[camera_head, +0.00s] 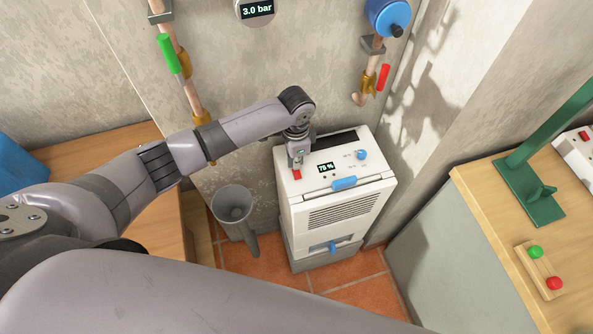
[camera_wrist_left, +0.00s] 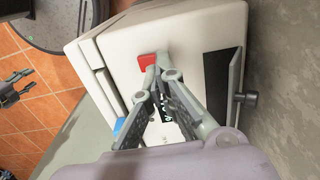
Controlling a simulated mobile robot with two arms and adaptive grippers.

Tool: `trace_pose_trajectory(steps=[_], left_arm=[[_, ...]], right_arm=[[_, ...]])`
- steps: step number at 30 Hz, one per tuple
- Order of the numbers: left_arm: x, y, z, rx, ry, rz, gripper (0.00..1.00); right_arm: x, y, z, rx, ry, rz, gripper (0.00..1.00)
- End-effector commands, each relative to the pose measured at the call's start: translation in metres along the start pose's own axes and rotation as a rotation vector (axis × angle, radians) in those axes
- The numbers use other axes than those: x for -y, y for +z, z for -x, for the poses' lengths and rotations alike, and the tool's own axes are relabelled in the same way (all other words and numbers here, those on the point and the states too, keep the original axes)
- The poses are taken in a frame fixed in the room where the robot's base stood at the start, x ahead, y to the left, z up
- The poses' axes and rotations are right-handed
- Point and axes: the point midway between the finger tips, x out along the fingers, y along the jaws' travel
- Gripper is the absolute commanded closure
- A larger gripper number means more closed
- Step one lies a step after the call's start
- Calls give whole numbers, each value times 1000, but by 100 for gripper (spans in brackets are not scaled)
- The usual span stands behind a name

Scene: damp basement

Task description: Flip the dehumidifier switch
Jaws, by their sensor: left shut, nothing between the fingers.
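The dehumidifier (camera_head: 335,212) is a white box standing on the tiled floor against the wall. Its top panel has a display (camera_head: 326,168) reading 78 %, a blue knob (camera_head: 361,155) and a red switch (camera_head: 297,174) near the left edge. My left gripper (camera_head: 296,166) is shut and empty, pointing down at the red switch. In the left wrist view, its closed fingertips (camera_wrist_left: 152,73) are right at the red switch (camera_wrist_left: 147,61) and partly overlap it; I cannot tell whether they touch. My right gripper (camera_wrist_left: 27,83) shows at the left edge there, fingers apart and empty.
A grey bucket-like container (camera_head: 234,207) stands left of the dehumidifier. Pipes with a green lever (camera_head: 168,54) and a red lever (camera_head: 384,77) run down the wall above. A wooden bench (camera_head: 500,215) with red and green buttons is at right.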

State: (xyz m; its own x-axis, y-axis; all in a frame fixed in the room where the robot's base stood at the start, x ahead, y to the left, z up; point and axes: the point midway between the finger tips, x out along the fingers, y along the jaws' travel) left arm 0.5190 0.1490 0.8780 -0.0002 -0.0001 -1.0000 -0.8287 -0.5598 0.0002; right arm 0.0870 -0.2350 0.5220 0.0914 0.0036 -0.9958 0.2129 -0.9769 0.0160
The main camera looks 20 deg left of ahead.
Motion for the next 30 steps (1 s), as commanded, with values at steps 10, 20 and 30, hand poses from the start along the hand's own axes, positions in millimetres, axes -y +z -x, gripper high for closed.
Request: trace_pose_trajectory(steps=[10,20,30], left_arm=[[0,0,-4,0,0,0,100],[0,0,-9,0,0,0,100],[0,0,-14,0,0,0,100]], right_arm=[[0,0,-2,0,0,0,57],[0,0,-5,0,0,0,57],[0,1,-8,0,0,0,57]])
